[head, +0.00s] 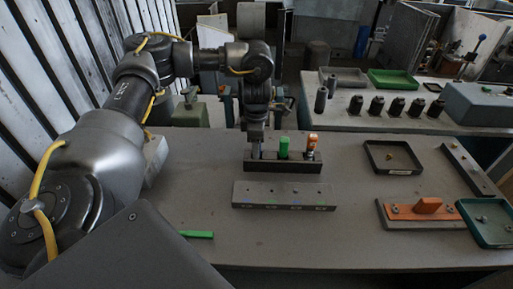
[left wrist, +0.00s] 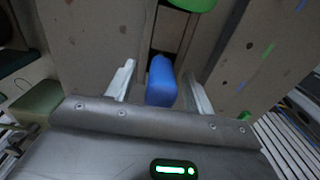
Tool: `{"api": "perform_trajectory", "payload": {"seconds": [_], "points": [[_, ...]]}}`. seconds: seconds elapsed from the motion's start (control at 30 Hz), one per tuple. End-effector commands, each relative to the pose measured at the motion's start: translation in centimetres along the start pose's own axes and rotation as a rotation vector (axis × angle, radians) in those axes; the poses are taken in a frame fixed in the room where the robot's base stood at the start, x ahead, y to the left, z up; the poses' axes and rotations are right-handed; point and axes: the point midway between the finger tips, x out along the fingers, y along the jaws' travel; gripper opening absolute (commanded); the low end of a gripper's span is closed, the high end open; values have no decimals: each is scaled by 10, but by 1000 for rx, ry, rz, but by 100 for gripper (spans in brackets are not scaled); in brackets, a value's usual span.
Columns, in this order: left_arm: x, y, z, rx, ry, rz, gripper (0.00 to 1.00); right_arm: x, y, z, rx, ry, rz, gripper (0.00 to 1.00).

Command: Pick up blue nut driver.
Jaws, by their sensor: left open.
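The blue nut driver shows its blue handle (left wrist: 161,82) in the left wrist view, between the two pale fingers of my left gripper (head: 256,147). The fingers are open, one on each side of the handle, with a visible gap at least on the left. In the head view my gripper points down at the left end of a dark tool rack (head: 283,167), and I cannot make out the blue handle there. My right gripper is not in view.
A green-handled tool (head: 284,147) and an orange-topped tool (head: 312,143) stand in the rack to the right. A grey slotted bar (head: 283,195) lies in front. A green piece (head: 197,234) lies at the front left. Trays (head: 391,171) are on the right.

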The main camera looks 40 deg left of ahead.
Motion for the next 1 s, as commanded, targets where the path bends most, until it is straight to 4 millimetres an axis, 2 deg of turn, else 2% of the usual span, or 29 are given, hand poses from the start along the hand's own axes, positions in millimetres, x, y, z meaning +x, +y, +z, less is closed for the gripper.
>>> {"api": "perform_trajectory", "payload": {"seconds": [0.13,0.17,0.53,0.83,1.0], "points": [[0,0,0,0,0,1,53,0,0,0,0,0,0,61],[0,0,0,0,0,0,50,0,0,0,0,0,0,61],[0,0,0,0,0,0,2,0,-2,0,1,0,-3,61],[-3,0,0,0,-1,1,0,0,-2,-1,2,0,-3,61],[-16,1,1,1,-2,4,0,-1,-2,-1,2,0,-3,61]]}}
